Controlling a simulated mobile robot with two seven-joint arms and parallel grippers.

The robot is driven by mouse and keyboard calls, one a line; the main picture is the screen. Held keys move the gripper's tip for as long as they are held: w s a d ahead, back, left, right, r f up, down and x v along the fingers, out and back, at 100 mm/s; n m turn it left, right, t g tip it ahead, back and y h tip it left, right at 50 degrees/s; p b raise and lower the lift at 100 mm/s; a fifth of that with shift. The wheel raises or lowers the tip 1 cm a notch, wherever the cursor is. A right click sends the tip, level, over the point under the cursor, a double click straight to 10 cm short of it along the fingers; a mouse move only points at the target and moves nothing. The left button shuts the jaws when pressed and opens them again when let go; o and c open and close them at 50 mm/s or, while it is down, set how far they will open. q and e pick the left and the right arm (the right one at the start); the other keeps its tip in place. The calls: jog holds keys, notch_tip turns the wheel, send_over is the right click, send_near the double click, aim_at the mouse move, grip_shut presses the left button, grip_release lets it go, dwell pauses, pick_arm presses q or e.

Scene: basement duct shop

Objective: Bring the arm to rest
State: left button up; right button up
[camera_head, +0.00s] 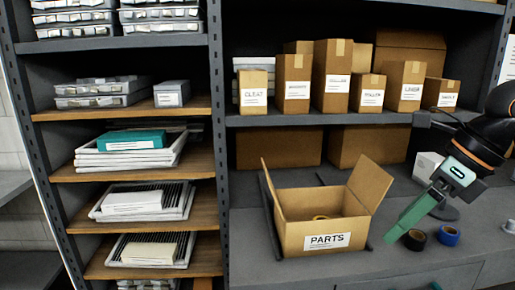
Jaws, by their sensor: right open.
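My right arm (488,135) comes in from the right edge, black with orange rings. Its green right gripper (396,234) points down and to the left, over the grey bench just right of the open parts box (327,241). The gripper is open and I see nothing held between its fingers; they overlap in this view, so the gap does not show. The box's flaps stand up, and a yellowish roll (321,217) shows inside it. My left gripper is not in view.
A black tape roll (415,239) and a blue tape roll (448,235) lie on the bench (290,271) close to the right gripper. Labelled cartons (333,77) fill the shelf above. A rack with trays (130,150) stands left. The bench front left of the box is clear.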

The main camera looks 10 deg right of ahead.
jog(key=w+a+f+m+t+y, duration=0.1)
jog(key=w+a+f+m+y, duration=0.2)
jog(key=a+y, duration=0.35)
jog(key=w+a+f+m+t+y, duration=0.1)
jog(key=a+f+m+t+y, duration=0.1)
jog(key=a+m+y, duration=0.45)
jog(key=w+a+f+m+t+y, duration=0.1)
jog(key=w+a+f+m+y, duration=0.2)
jog(key=a, duration=0.6)
jog(key=d+f+m+t+h, duration=0.3)
jog(key=f+m+t+h, duration=0.3)
jog(key=f+m, duration=0.55)
jog(key=d+f+m+t+h, duration=0.35)
jog(key=f+m+h, duration=0.45)
jog(key=f+m, duration=0.3)
jog(key=s+f+m+g+h+p, duration=0.1)
jog(key=s+f+m+g+h, duration=0.3)
jog(key=s+f, duration=1.2)
notch_tip(320, 180, down, 2)
jog(key=d+m+g, duration=0.1)
jog(key=g, duration=0.2)
jog(key=shift+s+f+m+g, duration=0.15)
jog(key=shift+s+m+g, duration=0.15)
jog(key=shift+s+g, duration=0.1)
